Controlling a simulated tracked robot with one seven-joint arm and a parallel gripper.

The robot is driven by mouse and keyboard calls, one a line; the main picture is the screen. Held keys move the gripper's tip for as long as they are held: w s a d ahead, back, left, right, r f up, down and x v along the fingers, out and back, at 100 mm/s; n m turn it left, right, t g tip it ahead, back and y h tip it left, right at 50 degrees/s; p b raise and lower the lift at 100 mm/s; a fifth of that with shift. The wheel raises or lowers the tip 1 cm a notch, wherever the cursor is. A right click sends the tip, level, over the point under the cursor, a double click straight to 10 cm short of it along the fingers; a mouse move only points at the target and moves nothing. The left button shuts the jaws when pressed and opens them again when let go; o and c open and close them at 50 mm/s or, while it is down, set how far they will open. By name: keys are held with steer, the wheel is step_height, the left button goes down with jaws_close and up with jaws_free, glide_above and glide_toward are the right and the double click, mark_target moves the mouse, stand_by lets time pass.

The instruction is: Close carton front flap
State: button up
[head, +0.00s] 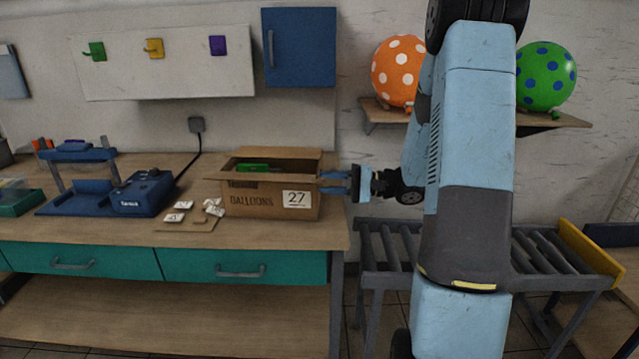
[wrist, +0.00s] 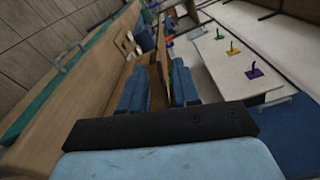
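The cardboard carton (head: 268,205), printed "BALLOONS" with a "27" label, stands on the wooden table with its top open. Its back flap (head: 285,153) stands up and its left flap (head: 216,176) sticks out to the left. The lie of the front flap is hard to make out. Something green (head: 252,167) shows inside. My gripper (head: 331,182) is at the carton's right end, near its top edge, pointing left. In the wrist view my gripper (wrist: 159,88) has its two blue fingers apart, with brown cardboard showing between and beyond them. Whether they touch it is unclear.
Several small white cards (head: 212,207) lie left of the carton's front. A dark blue machine (head: 143,193) stands further left. A roller conveyor (head: 545,260) is at right.

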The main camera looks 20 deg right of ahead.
steer(key=shift+x, duration=1.3)
jaws_close()
stand_by(0.5)
